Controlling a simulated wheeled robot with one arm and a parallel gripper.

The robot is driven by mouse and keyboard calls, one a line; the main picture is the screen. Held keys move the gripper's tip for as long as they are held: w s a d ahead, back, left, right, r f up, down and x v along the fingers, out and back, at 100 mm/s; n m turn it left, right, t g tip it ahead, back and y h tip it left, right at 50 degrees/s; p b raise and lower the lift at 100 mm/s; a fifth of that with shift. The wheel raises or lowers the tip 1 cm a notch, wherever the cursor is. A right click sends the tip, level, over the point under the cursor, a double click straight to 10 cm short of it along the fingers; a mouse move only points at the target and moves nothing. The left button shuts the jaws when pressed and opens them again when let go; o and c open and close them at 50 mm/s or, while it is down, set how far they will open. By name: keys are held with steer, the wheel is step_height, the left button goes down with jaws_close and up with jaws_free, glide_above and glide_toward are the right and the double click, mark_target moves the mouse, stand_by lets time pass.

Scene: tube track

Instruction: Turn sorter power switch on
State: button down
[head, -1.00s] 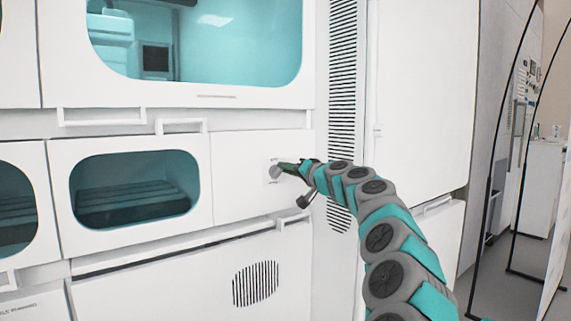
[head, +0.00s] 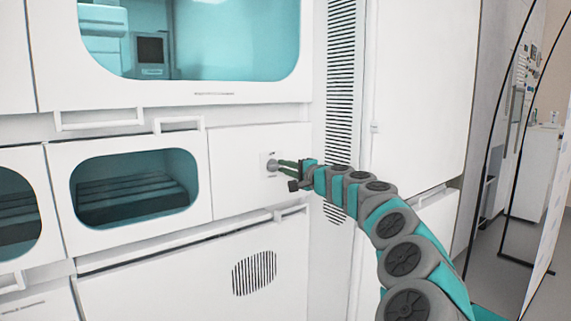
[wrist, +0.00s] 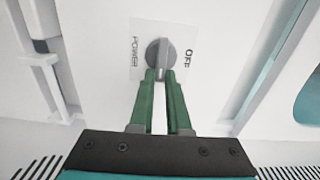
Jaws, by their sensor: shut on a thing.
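The sorter power switch is a grey round knob (head: 272,165) on a white panel right of a teal-windowed compartment. In the wrist view the knob (wrist: 153,54) has a raised ridge running up and down the picture. The word POWER is printed to its left and OFF to its right. My gripper (head: 279,164) reaches the knob from the right in the head view. Its two green fingers (wrist: 160,75) are shut on the knob's ridge at the near end in the wrist view. The fingertips partly hide the knob's lower edge there.
White cabinets with bar handles (head: 178,125) surround the panel. A teal-windowed compartment (head: 134,188) is at left, and a vented strip (head: 341,90) is at right. A handle bar (head: 292,211) runs below the knob. Open floor shows at far right.

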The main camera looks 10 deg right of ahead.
steer(key=shift+f+m, duration=0.1)
steer(key=shift+m, duration=0.2)
steer(key=c, duration=0.9)
jaws_free()
steer(key=b+v, duration=0.1)
steer(key=v, duration=0.7)
steer(key=shift+w, duration=0.1)
